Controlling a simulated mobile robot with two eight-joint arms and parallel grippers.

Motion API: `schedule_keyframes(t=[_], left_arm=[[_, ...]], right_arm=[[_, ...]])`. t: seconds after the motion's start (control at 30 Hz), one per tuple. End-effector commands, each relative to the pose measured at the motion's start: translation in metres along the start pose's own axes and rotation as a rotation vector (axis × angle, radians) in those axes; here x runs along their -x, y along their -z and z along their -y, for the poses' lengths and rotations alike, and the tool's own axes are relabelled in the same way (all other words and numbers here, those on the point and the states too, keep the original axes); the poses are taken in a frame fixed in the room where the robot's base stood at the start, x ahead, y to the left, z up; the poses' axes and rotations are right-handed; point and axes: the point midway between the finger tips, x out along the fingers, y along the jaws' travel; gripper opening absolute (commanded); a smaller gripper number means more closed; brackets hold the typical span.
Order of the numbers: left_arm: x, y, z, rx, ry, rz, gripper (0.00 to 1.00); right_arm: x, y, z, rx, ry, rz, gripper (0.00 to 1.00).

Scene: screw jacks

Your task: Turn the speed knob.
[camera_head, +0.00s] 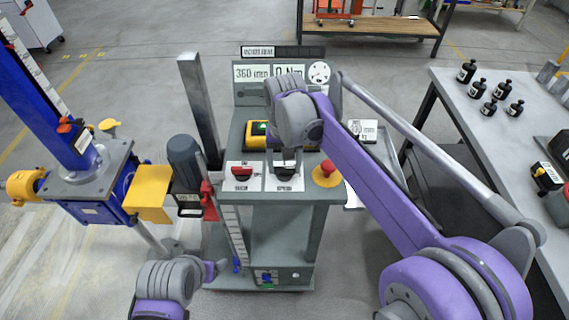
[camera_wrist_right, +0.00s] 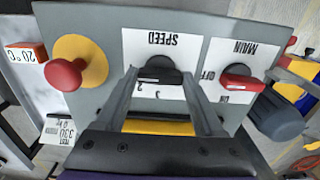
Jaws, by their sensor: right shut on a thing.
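The black speed knob (camera_wrist_right: 162,72) sits on a white plate marked SPEED in the right wrist view. My right gripper (camera_wrist_right: 159,77) has one finger on each side of it and is shut on it. In the head view, the white speed plate (camera_head: 284,183) shows on the grey console, and my right gripper (camera_head: 286,163) reaches down to the knob from above, partly covering it.
A red MAIN knob (camera_wrist_right: 240,83) is beside the speed knob. A red mushroom button (camera_wrist_right: 65,74) on a yellow disc is at the other side. A blue screw jack (camera_head: 75,150) stands left of the console (camera_head: 320,213). A table (camera_head: 470,120) with black bottles stands right.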

Motion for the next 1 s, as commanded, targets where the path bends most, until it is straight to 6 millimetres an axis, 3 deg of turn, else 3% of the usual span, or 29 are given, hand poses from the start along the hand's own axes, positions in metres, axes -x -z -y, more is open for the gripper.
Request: schedule_keyframes(t=[0.43,0.47,0.6,0.87,1.0], left_arm=[[0.000,0.000,0.000,0.000,0.000,0.000,0.75],[0.000,0.000,0.000,0.000,0.000,0.000,0.75],[0.000,0.000,0.000,0.000,0.000,0.000,0.75],[0.000,0.000,0.000,0.000,0.000,0.000,0.75],[0.001,0.001,0.000,0.000,0.000,-0.001,0.75]], right_arm=[[0.000,0.000,0.000,-0.012,0.000,0.000,0.14],[0.000,0.000,0.000,-0.011,0.000,0.000,0.75],[0.000,0.000,0.000,-0.011,0.000,0.000,1.00],[0.002,0.000,0.000,-0.010,0.000,0.000,1.00],[0.015,0.000,0.000,-0.009,0.000,0.000,1.00]])
